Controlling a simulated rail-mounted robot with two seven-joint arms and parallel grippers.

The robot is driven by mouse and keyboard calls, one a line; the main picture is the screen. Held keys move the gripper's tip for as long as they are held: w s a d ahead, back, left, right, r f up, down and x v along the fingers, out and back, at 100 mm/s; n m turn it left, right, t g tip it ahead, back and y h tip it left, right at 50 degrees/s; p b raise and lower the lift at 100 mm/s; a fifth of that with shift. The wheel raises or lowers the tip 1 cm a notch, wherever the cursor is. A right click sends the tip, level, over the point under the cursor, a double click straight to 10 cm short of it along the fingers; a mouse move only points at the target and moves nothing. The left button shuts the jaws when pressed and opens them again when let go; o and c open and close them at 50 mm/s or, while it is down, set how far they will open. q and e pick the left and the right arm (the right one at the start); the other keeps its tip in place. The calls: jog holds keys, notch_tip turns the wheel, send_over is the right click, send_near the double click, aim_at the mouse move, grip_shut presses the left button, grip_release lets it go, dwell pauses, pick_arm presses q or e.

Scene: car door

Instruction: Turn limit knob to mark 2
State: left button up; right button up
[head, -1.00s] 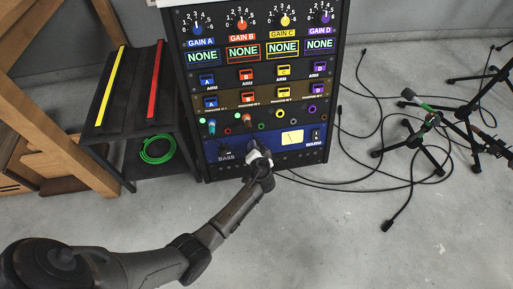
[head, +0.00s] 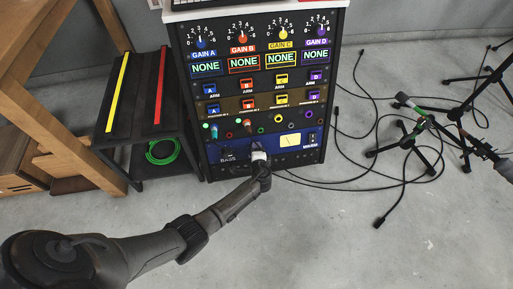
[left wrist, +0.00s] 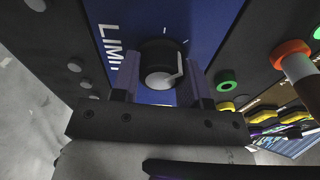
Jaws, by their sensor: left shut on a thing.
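The limit knob (left wrist: 161,66) is a round black knob with a white pointer line, on a blue panel beside the white lettering "LIMIT" in the left wrist view. Its pointer faces the right side of that picture; small white tick marks show on the panel above it. My left gripper (head: 259,156) reaches the bottom blue panel (head: 232,168) of the rack in the head view and hides the knob there. In the left wrist view its fingers stand on both sides of the knob, shut on it. My right gripper is not in view.
The rack (head: 262,110) carries gain knobs, "NONE" displays and colored jacks above the panel. A black shelf (head: 150,130) with a green cable coil (head: 162,152) stands at left. Cables and microphone stands (head: 408,150) lie at right. The floor in front is clear.

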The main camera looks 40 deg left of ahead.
pick_arm(q)
jog(key=m+p, duration=0.2)
jog(key=m, duration=0.2)
jog(key=shift+r, duration=0.2)
jog(key=shift+f+m+p, duration=0.1)
jog(key=shift+m+p, duration=0.9)
jog(key=shift+m, duration=1)
jog(key=o, duration=0.9)
jog(key=shift+f, duration=0.1)
jog(key=shift+o, duration=0.2)
jog(key=shift+s+d, duration=0.15)
jog(key=p+v, duration=0.7)
jog(key=v, duration=0.6)
jog(key=shift+r, duration=0.45)
